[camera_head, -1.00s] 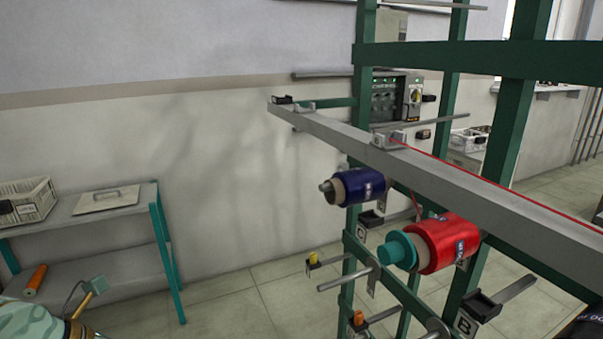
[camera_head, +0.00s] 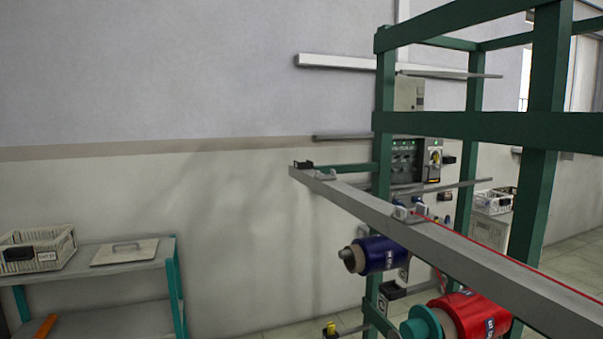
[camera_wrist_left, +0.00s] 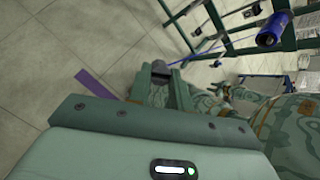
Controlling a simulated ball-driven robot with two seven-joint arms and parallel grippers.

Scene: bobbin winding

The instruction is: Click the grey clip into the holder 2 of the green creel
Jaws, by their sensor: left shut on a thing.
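In the left wrist view my left gripper (camera_wrist_left: 172,84) is shut on a small dark grey piece (camera_wrist_left: 160,67), which looks like the grey clip. A blue thread runs from it towards a blue bobbin (camera_wrist_left: 272,31). In the head view neither gripper shows. The green creel (camera_head: 384,100) stands at the right with a grey bar (camera_head: 462,250) across its front. A small grey fitting (camera_head: 326,175) sits near the bar's far end, and another (camera_head: 403,213) with a red thread sits further along. I cannot read which one is holder 2.
A blue bobbin (camera_head: 378,254) and a red bobbin (camera_head: 474,317) hang below the bar. A shelf (camera_head: 95,277) with a white basket (camera_head: 38,248) stands at the left. A control box (camera_head: 405,160) is on the wall behind. The space between shelf and creel looks clear.

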